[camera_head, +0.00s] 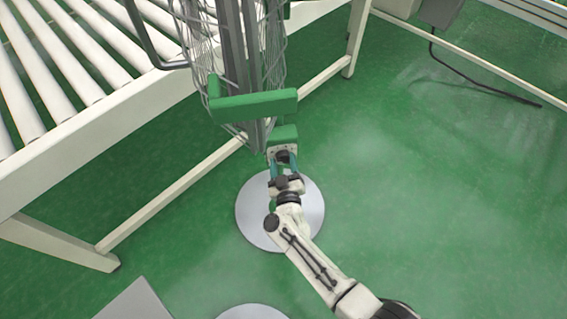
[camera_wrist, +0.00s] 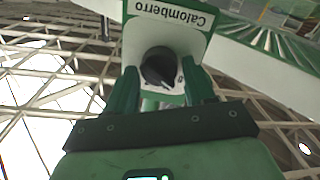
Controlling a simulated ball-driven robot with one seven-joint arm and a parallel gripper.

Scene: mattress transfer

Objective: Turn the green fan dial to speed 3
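The fan (camera_head: 240,60) stands upright in the head view, with a wire cage and green bands. Its small white control box (camera_head: 282,150) sits low on its post, just past my gripper (camera_head: 284,166). In the wrist view, the white control panel (camera_wrist: 195,42) has upside-down lettering and a black round dial (camera_wrist: 160,68). My gripper (camera_wrist: 160,80) is open, its two green fingers set apart on the left and right of the dial. I cannot tell whether either finger touches the dial. The speed marks are mostly hidden or too small to read.
The fan's round grey base (camera_head: 250,215) lies on the green floor under my gripper. A roller conveyor (camera_head: 75,75) with white legs and a low rail stands on the left. A black cable (camera_head: 480,75) lies at upper right.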

